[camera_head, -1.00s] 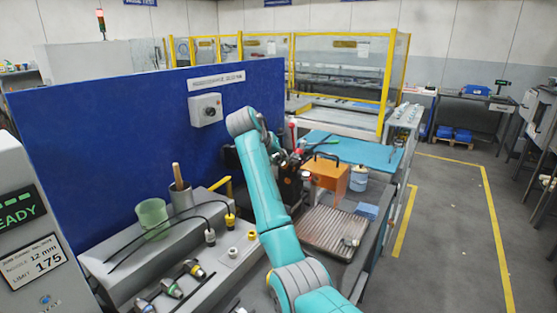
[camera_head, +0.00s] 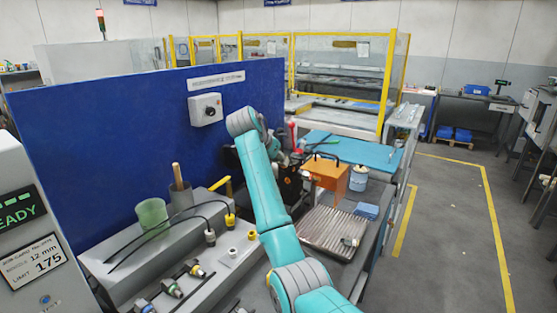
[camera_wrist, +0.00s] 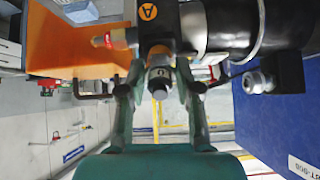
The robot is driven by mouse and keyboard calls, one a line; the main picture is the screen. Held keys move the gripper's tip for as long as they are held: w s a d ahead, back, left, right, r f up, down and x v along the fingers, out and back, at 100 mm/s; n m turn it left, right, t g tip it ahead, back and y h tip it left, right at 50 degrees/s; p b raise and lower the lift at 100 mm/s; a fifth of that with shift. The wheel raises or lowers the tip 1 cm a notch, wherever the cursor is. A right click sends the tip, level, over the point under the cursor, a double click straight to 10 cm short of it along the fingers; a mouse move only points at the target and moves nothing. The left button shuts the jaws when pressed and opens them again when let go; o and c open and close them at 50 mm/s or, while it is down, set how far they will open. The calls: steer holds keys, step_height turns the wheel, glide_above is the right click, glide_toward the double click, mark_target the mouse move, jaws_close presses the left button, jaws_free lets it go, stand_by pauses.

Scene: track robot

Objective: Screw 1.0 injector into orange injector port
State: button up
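In the wrist view, the injector (camera_wrist: 158,78) has a grey metal collar and a pale rounded end. It sits between the two fingers of my gripper (camera_wrist: 158,72), which appear closed on its sides. Its far end meets a black body with an orange ring, the orange injector port (camera_wrist: 160,50), under a round orange "A" mark (camera_wrist: 148,12). I cannot tell how deep it is seated. In the head view my gripper end (camera_head: 288,158) is at the dark machine part, and the injector is too small to make out.
An orange box with a black handle (camera_head: 327,176) stands close right of the gripper. A ribbed tray (camera_head: 322,232) lies in front. A blue panel (camera_head: 110,130) rises behind. Several other injectors (camera_head: 172,288) lie on the left bench near a green cup (camera_head: 152,218).

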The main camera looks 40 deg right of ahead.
steer(key=o, duration=0.5)
steer(key=v, duration=1.2)
